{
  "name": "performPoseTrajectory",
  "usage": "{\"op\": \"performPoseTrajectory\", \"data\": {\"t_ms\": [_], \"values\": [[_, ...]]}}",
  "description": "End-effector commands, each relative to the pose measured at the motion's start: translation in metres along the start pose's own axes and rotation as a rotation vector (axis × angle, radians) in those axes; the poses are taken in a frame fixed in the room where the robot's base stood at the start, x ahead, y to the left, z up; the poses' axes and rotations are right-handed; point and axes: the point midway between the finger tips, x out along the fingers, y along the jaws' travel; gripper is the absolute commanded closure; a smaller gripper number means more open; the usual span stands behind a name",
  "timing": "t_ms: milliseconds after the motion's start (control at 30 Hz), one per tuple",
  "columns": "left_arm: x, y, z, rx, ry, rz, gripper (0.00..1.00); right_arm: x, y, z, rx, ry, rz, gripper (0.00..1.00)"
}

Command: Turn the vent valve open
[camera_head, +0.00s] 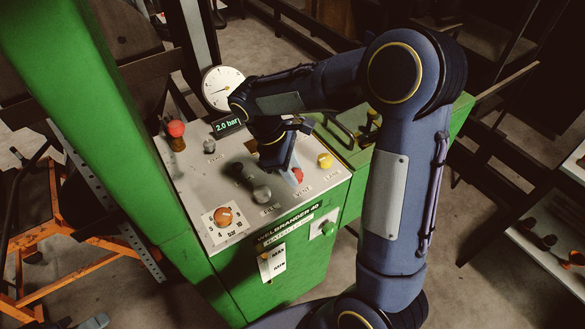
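The control panel (190,180) is a pale, sloped plate on a green cabinet. A small blue-grey part (93,322) at the bottom left edge may be my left gripper, mostly cut off.
A round gauge (222,88) and a display reading 2.0 bar (228,125) stand behind the panel. An orange frame (75,260) stands left.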

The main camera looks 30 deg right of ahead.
Motion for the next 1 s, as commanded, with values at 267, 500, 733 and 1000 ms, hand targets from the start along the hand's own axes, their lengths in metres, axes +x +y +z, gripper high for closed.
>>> {"op": "performPoseTrajectory", "data": {"t_ms": [267,500,733,1000], "values": [[-0.001,0.000,0.000,0.000,0.000,0.000,0.64,-0.001,0.000,0.000,0.010,0.001,-0.004,0.89],[-0.004,0.002,-0.002,0.000,0.000,0.000,0.64,-0.002,0.001,0.000,0.087,0.001,-0.036,0.89],[-0.011,0.005,-0.005,0.000,0.000,0.000,0.64,-0.002,0.002,0.001,0.252,0.000,-0.104,0.89],[-0.018,0.008,-0.009,0.000,0.000,0.000,0.64,-0.002,0.004,0.001,0.490,0.001,-0.202,0.89]]}}
